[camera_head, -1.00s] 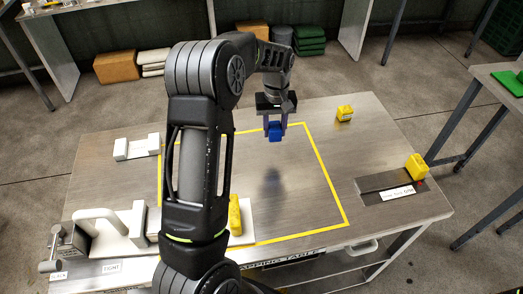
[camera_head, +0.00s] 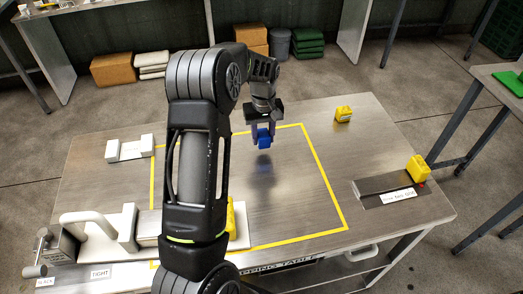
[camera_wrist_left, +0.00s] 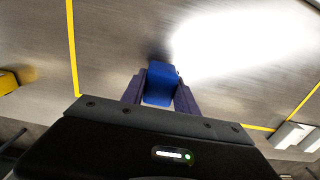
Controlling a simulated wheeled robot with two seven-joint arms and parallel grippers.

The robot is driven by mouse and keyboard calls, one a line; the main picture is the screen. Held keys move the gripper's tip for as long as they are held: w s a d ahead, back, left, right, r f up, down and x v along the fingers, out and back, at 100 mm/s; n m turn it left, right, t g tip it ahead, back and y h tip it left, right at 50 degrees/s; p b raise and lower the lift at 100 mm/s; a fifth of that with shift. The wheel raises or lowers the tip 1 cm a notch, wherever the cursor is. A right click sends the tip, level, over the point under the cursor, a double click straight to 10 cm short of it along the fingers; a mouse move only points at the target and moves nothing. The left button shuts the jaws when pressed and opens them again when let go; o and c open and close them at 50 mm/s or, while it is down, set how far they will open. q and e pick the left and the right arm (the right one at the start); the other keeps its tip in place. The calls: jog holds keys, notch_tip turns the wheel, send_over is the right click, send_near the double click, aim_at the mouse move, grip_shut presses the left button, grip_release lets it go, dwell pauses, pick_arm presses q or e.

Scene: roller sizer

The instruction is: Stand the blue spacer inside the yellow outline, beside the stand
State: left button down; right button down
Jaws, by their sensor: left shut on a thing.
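The blue spacer (camera_head: 264,138) is held in my left gripper (camera_head: 264,132), which is shut on it. It hangs above the metal table, over the far part of the area inside the yellow outline (camera_head: 326,187), with its dark reflection or shadow below. In the left wrist view the blue spacer (camera_wrist_left: 161,84) sits between the two fingers of my left gripper (camera_wrist_left: 160,92). The stand cannot be told for certain; a white fixture with a handle (camera_head: 105,230) is at the near left, partly hidden behind my left arm. My right gripper is not in view.
A white bracket (camera_head: 130,149) stands at the far left of the table. A yellow block (camera_head: 343,114) is at the back right, and another (camera_head: 418,168) is by a labelled dark slot plate (camera_head: 384,190). A yellow piece (camera_head: 231,216) shows beside my arm. The outline's right half is clear.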

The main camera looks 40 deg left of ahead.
aim_at(263, 144)
pick_arm(q)
jog(key=shift+f+b, duration=1.1)
jog(key=shift+f, duration=0.75)
jog(key=shift+f, duration=0.2)
jog(key=c, duration=0.9)
grip_release()
jog(key=shift+r, duration=0.15)
notch_tip(263, 144, up, 11)
jog(key=p, duration=0.6)
jog(key=shift+p, duration=0.35)
jog(key=shift+r, duration=0.55)
